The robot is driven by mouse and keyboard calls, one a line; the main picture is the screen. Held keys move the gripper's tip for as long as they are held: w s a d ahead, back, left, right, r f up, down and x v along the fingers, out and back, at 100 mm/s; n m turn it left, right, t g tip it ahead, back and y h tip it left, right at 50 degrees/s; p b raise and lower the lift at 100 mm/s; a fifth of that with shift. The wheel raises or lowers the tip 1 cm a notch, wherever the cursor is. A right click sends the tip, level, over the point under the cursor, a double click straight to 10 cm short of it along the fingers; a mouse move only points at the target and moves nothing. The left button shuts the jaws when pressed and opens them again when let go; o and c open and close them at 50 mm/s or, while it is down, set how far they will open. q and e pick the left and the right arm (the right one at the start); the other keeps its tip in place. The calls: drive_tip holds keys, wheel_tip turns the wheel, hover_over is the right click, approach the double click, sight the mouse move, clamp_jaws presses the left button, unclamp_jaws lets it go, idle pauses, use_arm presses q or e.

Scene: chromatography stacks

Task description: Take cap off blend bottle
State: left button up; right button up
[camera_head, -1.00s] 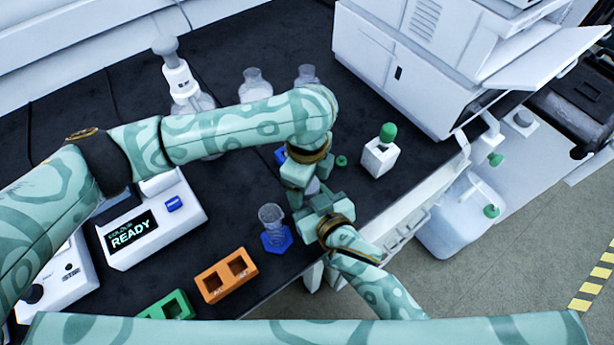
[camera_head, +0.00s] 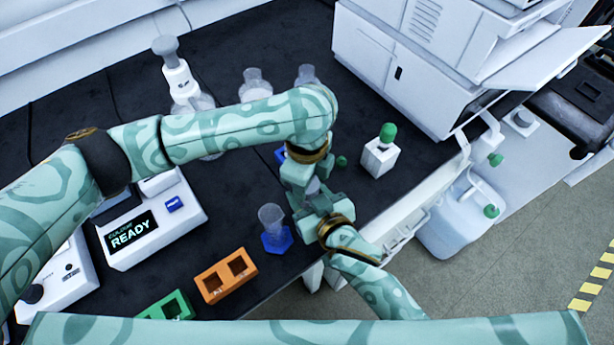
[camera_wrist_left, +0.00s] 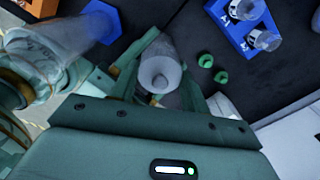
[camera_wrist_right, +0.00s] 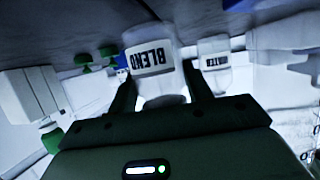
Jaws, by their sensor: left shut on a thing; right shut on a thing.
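The blend bottle (camera_wrist_right: 152,65), pale with a BLEND label, stands between the fingers of my right gripper (camera_wrist_right: 160,92), which is shut on it. In the head view the bottle is mostly hidden by both grippers. My left gripper (camera_wrist_left: 160,88) points down from above, its fingers closed around the pale top piece (camera_wrist_left: 159,70), taken as the cap. Whether this piece is seated on or apart from the bottle cannot be told. In the head view the left gripper (camera_head: 306,188) meets the right gripper (camera_head: 322,204) near the table's front edge.
A clear vessel on a blue hexagonal base (camera_head: 272,228) stands close left of the grippers. Orange (camera_head: 226,276) and green (camera_head: 166,306) racks lie nearer. A white block with a green top (camera_head: 380,155) stands right. Loose green caps (camera_wrist_left: 213,68) lie by a blue rack (camera_wrist_left: 238,32).

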use_arm(q)
drive_tip(key=shift+r, duration=0.2)
drive_tip(key=shift+r, duration=0.9)
drive_tip(key=shift+r, duration=2)
use_arm(e)
drive_tip(key=o, duration=1.4)
drive_tip(key=shift+o, duration=0.2)
drive_tip(key=shift+s, duration=0.1)
drive_tip(key=p+v, duration=0.3)
drive_tip(key=v, duration=0.8)
use_arm(q)
drive_tip(key=shift+r, duration=2.15)
use_arm(e)
drive_tip(key=shift+s+d+r, duration=0.15)
drive_tip(key=shift+s+d, duration=0.1)
drive_tip(key=shift+s, duration=0.05)
